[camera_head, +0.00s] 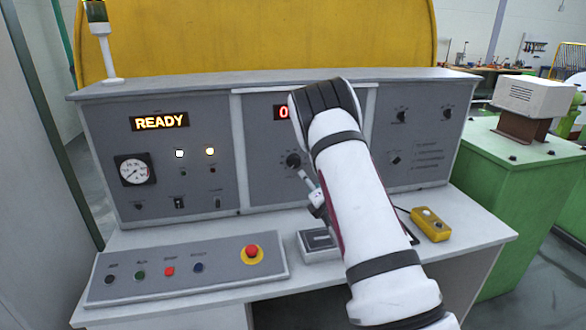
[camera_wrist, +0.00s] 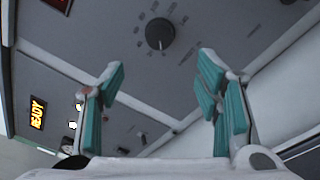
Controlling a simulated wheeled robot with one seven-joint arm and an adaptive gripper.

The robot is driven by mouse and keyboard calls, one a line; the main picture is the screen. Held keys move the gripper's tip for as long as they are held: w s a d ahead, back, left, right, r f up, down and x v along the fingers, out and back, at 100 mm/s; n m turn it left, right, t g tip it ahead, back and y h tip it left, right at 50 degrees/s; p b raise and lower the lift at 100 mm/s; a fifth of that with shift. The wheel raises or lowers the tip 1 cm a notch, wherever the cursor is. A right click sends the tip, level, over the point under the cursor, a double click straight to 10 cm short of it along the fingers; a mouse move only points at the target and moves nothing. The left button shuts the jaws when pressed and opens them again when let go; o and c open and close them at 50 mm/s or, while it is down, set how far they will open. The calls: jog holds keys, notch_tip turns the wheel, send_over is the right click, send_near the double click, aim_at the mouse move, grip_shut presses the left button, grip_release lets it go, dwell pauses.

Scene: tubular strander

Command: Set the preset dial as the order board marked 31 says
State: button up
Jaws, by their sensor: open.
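A black dial (camera_wrist: 160,33) with a ring of small marks sits on the grey panel in the wrist view, ahead of my fingers. Its marks are too small to read. In the head view a black dial (camera_head: 293,160) shows on the middle panel just left of my arm, below a red display. My gripper (camera_wrist: 160,66) is open and empty, its teal-padded fingers apart on either side below the dial, not touching it. In the head view my arm hides most of the gripper and part of the middle panel. I see no board marked 31.
A lit READY display (camera_head: 160,122), a gauge (camera_head: 134,170) and small switches are on the left panel. The desk holds a button box with a red emergency button (camera_head: 251,252), and a yellow pendant (camera_head: 430,224). More knobs (camera_head: 401,116) are on the right panel. A green machine (camera_head: 510,205) stands right.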

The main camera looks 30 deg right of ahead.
aim_at(295, 164)
jog(key=w, duration=0.4)
jog(key=w+d, duration=0.1)
jog(key=w, duration=0.3)
jog(key=w+d, duration=0.1)
jog(key=w, duration=0.4)
jog(key=shift+d, duration=0.2)
jog(key=c, duration=1.2)
